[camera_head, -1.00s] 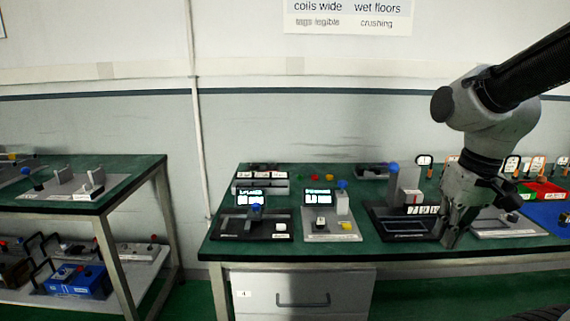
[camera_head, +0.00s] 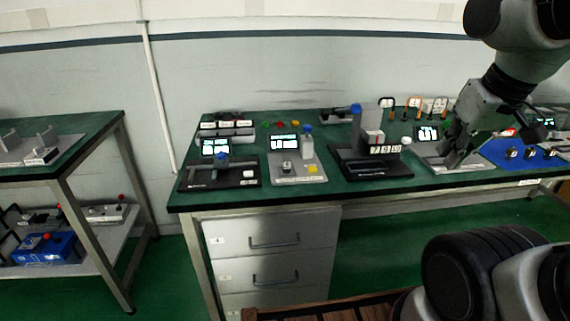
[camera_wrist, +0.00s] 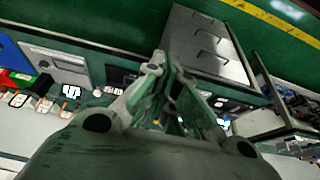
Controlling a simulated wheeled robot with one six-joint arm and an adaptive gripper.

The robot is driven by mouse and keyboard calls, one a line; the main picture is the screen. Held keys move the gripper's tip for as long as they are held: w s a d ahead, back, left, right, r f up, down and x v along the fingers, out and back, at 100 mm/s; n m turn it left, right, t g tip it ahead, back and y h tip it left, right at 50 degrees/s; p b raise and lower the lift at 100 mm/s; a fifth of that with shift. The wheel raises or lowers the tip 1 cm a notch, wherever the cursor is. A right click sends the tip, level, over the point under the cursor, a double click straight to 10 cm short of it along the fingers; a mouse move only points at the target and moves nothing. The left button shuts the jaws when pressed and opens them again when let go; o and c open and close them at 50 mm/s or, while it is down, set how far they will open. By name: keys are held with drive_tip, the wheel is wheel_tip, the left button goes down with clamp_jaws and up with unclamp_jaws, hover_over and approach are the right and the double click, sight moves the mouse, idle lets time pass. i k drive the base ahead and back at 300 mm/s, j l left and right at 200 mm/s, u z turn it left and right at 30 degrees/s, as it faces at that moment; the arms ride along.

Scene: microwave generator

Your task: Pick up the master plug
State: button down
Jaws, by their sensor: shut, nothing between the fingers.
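I cannot tell which of the small items on the green bench (camera_head: 350,196) is the master plug. My gripper (camera_head: 453,162) appears over the right part of the bench, in front of a grey panel with a small lit display (camera_head: 428,134). It is shut and empty. In the wrist view my gripper (camera_wrist: 165,75) points toward the bench front and drawers, with nothing between its fingers. The gripper hides part of the grey panel in the head view.
Hooped tags (camera_head: 413,103) stand behind; a blue mat (camera_head: 508,150) lies right. A drawer unit (camera_head: 272,240) is below. A second bench (camera_head: 75,140) stands left, across a floor gap.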

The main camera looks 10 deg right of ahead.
sight(286, 162)
drive_tip(key=i+j+z, duration=0.15)
drive_tip(key=j+z, duration=0.2)
drive_tip(key=j, duration=1.15)
drive_tip(key=j+z, duration=0.35)
drive_tip(key=j, duration=1.1)
